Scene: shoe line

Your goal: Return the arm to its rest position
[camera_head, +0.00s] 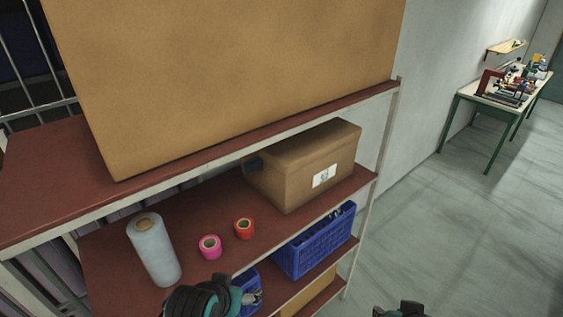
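My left arm (200,300), dark with teal parts, comes up at the bottom edge in front of the shelf rack. A small grey piece beside it (252,297) may be its gripper, but it is too small and partly covered to tell whether it is open or shut. I cannot tell whether anything is held. Of my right arm only a dark and teal part (400,310) shows at the bottom edge, apart from the rack. Its gripper is out of view.
The middle shelf (190,234) holds a plastic wrap roll (153,250), a pink tape roll (209,247), a red tape roll (244,229) and a cardboard box (305,165). A large box (230,70) stands above, blue crates (315,242) below. Floor right is clear; a workbench (500,95) stands far back.

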